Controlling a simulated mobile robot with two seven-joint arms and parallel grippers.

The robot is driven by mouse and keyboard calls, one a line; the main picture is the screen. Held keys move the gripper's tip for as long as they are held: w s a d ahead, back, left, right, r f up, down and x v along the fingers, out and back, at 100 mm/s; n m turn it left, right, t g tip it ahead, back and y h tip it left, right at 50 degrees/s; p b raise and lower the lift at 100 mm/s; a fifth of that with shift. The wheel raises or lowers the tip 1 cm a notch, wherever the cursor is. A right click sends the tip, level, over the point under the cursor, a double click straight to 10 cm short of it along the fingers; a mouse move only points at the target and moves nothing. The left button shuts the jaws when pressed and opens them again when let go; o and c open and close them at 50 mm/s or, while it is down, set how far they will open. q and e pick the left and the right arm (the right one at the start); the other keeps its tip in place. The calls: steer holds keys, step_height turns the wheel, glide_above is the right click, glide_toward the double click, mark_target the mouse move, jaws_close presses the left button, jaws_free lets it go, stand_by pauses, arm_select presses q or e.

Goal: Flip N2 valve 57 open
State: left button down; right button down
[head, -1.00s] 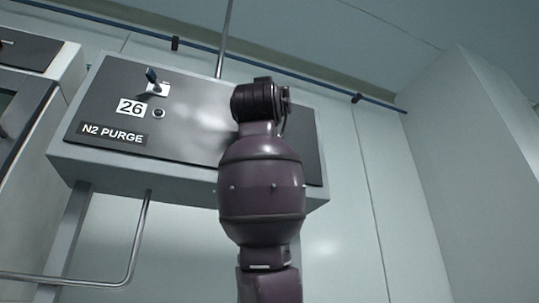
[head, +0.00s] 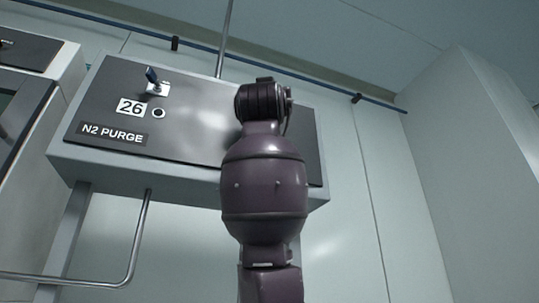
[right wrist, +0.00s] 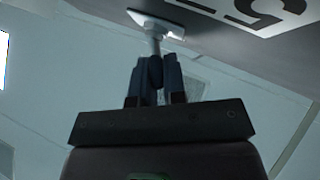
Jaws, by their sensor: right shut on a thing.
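In the right wrist view, my right gripper (right wrist: 154,72) is shut on the dark handle of a small toggle valve (right wrist: 152,43). The valve's metal stem rises to a white base plate (right wrist: 158,24) on the dark panel. Beside it is a white label (right wrist: 262,12) with a large 5, upside down and cut off by the frame edge. In the head view, my right arm covers this valve and label, and the gripper itself is hidden. My left gripper is in neither view.
The N2 PURGE panel (head: 185,135) also carries a valve with a blue lever (head: 152,77), labelled 26 (head: 130,107), with a round fitting (head: 158,113) beside it. A bent metal rail (head: 138,235) runs below the panel. A blue pipe (head: 315,78) crosses the wall behind.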

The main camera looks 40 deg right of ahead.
arm_select(q)
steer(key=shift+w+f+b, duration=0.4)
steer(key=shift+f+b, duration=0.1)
steer(key=shift+b, duration=0.5)
arm_select(e)
steer(key=d+n+t+y, duration=0.1)
steer(key=n+y, duration=0.3)
steer(key=y, duration=0.4)
steer(key=d+n+t+y, duration=0.1)
steer(key=n+t+y, duration=0.2)
steer(key=y, duration=0.6)
steer(key=d+n+t+y, duration=0.1)
steer(key=n+y, duration=0.3)
steer(key=y, duration=0.4)
steer(key=shift+s+d+n+t, duration=0.15)
steer(key=shift+s+n+t, duration=0.2)
steer(key=shift+t, duration=0.15)
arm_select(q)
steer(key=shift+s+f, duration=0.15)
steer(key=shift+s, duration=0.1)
arm_select(e)
steer(key=shift+y, duration=0.4)
steer(key=c, duration=1.2)
jaws_free()
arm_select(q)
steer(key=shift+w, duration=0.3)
